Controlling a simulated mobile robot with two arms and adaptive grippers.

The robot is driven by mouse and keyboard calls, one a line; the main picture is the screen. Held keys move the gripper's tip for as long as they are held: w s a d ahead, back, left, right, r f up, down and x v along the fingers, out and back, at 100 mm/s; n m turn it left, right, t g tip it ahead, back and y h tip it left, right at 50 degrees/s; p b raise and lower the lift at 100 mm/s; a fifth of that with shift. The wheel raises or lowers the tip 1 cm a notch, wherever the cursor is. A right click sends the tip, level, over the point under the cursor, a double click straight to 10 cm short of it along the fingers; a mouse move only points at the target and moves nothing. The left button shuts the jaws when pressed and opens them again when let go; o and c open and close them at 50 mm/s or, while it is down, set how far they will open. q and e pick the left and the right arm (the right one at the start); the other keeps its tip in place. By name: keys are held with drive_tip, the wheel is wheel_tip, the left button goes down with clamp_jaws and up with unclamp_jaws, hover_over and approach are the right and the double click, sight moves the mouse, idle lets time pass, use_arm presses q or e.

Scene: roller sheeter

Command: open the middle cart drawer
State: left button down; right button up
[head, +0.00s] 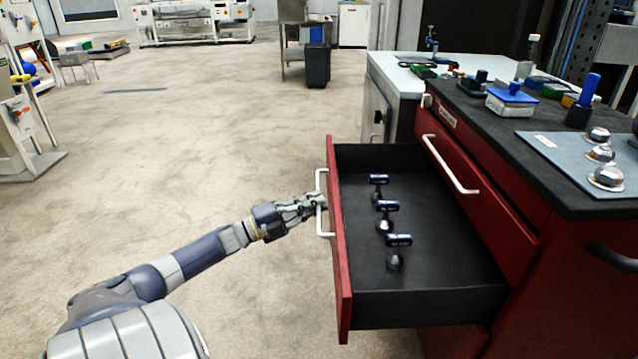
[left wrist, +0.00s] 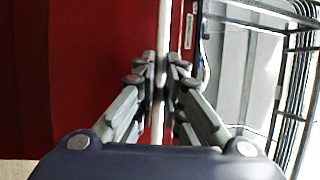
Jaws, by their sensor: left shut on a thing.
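The red cart (head: 560,270) stands at the right in the head view. Its middle drawer (head: 340,250) is pulled well out, with its dark inside showing. Several dark cylinders and round knob-like parts (head: 387,206) lie in a row in it. My left gripper (head: 316,204) is shut on the drawer's pale bar handle (head: 322,228). In the left wrist view the fingers (left wrist: 160,80) close on the handle bar (left wrist: 162,40) in front of the red drawer front (left wrist: 80,70). A closed drawer (head: 470,190) with a similar handle is above. My right gripper is not in view.
The black cart top (head: 500,105) holds small tools, a blue-lidded box (head: 511,98) and a grey plate with metal knobs (head: 585,160). A white-topped cabinet (head: 395,80) stands behind. The floor left of the drawer is clear.

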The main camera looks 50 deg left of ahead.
use_arm(q)
drive_tip(key=shift+f, duration=0.1)
drive_tip(key=c, duration=1.7)
unclamp_jaws()
drive_tip(key=v, duration=1.2)
